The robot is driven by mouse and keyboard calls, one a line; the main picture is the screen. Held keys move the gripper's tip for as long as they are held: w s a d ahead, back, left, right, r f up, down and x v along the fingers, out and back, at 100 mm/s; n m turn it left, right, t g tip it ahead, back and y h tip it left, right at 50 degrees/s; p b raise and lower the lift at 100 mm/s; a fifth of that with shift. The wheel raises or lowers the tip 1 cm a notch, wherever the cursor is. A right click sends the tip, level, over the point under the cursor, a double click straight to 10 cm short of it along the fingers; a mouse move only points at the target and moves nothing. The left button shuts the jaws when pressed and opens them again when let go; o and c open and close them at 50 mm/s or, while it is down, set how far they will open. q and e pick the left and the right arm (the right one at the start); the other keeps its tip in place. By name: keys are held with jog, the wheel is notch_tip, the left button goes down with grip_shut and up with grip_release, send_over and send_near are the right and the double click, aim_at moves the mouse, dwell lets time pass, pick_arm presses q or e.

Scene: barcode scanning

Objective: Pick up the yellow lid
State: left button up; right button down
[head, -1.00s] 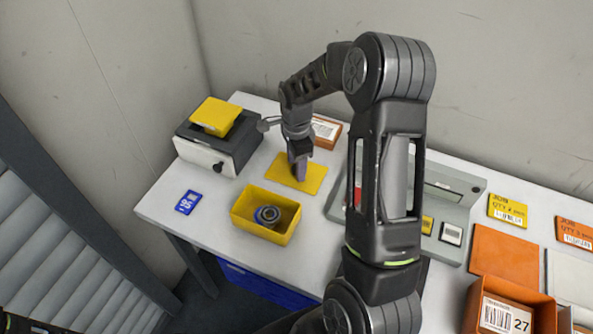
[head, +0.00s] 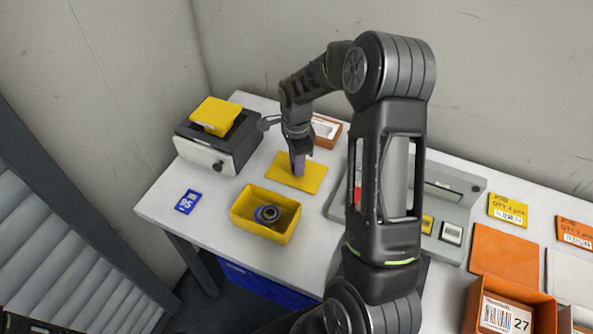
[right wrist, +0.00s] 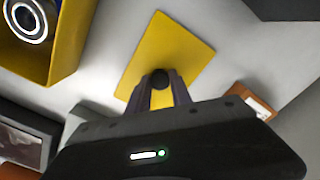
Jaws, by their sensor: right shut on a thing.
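The yellow lid (head: 312,180) is a flat rectangular plate on the white table, behind and right of the yellow box. It also shows in the right wrist view (right wrist: 190,45), with a round dark knob (right wrist: 160,79) on it. My right gripper (head: 298,172) reaches down over the lid. In the right wrist view its fingers (right wrist: 160,88) are shut on the knob. The lid looks flat at table height; I cannot tell whether it touches the table. My left gripper is not in view.
The open yellow box (head: 246,221) holds a round dark part (head: 267,214). A dark printer (head: 201,152) with a yellow top stands behind left. A blue tag (head: 188,201) lies at the left. A grey station (head: 458,193), orange lid (head: 505,256) and orange box (head: 480,305) are at right.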

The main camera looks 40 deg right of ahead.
dwell(0.4)
jog(key=shift+w+r, duration=0.1)
jog(key=shift+r, duration=0.6)
notch_tip(320, 180, up, 9)
jog(key=b, duration=0.1)
jog(key=shift+f+b, duration=0.15)
jog(key=shift+b, duration=0.2)
jog(key=shift+r+p, duration=0.45)
jog(key=shift+r, duration=0.05)
